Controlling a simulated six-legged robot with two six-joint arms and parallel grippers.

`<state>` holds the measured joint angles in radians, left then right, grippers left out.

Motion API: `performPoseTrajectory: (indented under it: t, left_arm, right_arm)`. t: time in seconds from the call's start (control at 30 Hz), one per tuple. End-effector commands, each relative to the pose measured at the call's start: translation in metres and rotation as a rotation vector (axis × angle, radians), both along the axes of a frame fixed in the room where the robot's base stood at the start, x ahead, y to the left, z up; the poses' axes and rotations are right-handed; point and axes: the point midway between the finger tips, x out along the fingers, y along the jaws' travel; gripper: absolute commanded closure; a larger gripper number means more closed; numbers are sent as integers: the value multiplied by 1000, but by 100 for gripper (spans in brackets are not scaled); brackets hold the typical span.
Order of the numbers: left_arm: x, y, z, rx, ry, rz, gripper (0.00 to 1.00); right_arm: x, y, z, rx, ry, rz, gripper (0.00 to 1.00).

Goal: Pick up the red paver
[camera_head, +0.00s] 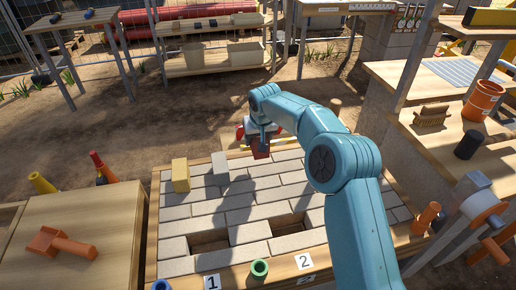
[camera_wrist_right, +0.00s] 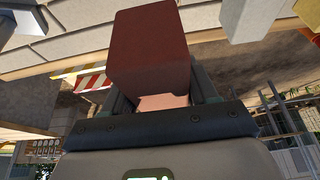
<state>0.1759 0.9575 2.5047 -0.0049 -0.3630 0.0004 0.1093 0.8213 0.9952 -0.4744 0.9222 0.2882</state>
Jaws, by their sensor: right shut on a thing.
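The red paver (camera_head: 261,149) is upright at the far edge of the paved table. It also shows large in the right wrist view (camera_wrist_right: 152,48), between the two fingers. My right gripper (camera_wrist_right: 160,95) is shut on it; in the head view this gripper (camera_head: 258,138) is partly hidden by my own arm. The paver seems to hang over the far edge of the paving, but I cannot tell its exact height. My left gripper is in neither view.
The paved table (camera_head: 238,215) has two open gaps near its front, by labels 1 and 2. A yellow block (camera_head: 180,175) and a grey block (camera_head: 220,168) stand on it. A wooden table (camera_head: 75,235) with an orange tool is left; shelving with an orange pot (camera_head: 482,101) is right.

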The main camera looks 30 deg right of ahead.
Motion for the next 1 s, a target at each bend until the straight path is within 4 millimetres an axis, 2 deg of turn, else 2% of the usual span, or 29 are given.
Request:
performPoseTrajectory:
  t: [0.03, 0.2, 0.5, 0.73, 1.0]
  left_arm:
    - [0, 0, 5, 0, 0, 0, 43]
    - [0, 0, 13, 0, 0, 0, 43]
    - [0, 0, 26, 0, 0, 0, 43]
    - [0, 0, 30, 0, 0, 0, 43]
    - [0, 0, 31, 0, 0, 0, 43]
  right_arm:
    - [1, 0, 16, -1, -8, -1, 97]
    - [1, 0, 50, 0, -7, -1, 97]
    - [1, 0, 94, -1, -5, -1, 97]
    - [1, 0, 109, 0, -4, 0, 97]
    - [0, 0, 111, 0, -3, 0, 97]
